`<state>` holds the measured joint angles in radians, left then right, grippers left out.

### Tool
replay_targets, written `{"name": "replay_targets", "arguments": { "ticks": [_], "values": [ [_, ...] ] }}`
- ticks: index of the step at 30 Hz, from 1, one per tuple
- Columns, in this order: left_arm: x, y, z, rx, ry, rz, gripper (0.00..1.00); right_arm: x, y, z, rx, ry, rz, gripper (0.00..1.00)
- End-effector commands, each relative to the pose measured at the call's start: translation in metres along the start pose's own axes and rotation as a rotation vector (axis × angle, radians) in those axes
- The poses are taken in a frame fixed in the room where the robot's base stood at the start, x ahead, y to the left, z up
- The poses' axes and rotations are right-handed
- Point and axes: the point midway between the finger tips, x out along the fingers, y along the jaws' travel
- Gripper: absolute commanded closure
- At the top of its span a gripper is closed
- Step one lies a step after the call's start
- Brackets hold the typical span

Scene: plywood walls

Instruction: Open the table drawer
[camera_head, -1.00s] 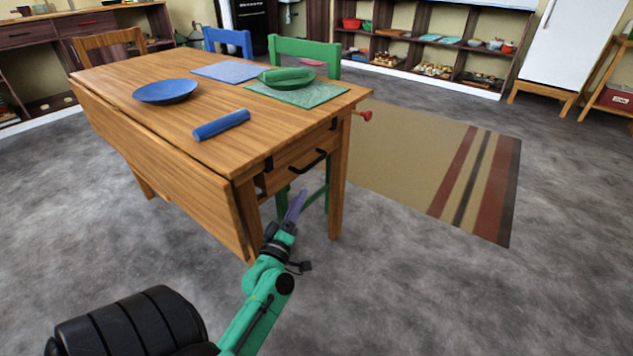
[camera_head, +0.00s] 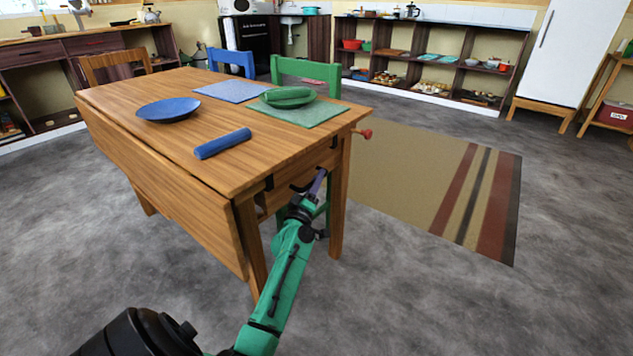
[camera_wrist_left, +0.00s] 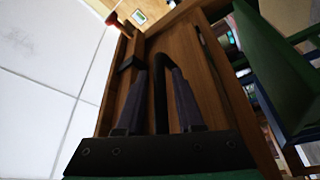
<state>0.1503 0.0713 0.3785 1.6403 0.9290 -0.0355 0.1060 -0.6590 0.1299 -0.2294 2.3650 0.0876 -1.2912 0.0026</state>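The wooden table (camera_head: 225,165) stands left of centre in the head view, with its drawer front (camera_head: 283,187) at the near right end. The drawer looks shut, though my arm hides part of it. My left gripper (camera_head: 319,181) is at the drawer front, by the black handle. In the left wrist view, the two dark fingers of the gripper (camera_wrist_left: 158,72) are apart. The black handle (camera_wrist_left: 160,95) shows between them, against the wood; I cannot tell whether a finger touches it. My right gripper is not in view.
A blue plate (camera_head: 168,109), a blue rolling-pin-like cylinder (camera_head: 222,143) and a green dish on a green mat (camera_head: 325,113) lie on the tabletop. Blue and green chairs stand behind. A striped rug (camera_head: 430,180) and clear grey floor lie to the right.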

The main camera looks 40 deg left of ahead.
Motion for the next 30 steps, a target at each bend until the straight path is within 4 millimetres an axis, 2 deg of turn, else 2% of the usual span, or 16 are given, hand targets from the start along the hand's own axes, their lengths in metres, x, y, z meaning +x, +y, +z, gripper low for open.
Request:
{"name": "replay_targets", "arguments": {
  "ticks": [1, 2, 3, 30],
  "values": [
    [-0.0001, 0.0, 0.0001, 0.0, 0.0, 0.0, 0.87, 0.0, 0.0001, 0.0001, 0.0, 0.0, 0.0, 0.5],
    [-0.0002, 0.0, 0.0001, 0.0, 0.0, 0.0, 0.99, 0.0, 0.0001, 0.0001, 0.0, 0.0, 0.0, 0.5],
    [-0.0002, 0.0, 0.0001, 0.0, 0.0, 0.0, 1.0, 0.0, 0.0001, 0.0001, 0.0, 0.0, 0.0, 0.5],
    [-0.0006, -0.0005, 0.0004, 0.0, 0.0, -0.001, 1.0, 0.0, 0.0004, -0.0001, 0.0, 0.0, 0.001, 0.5]
  ]
}}
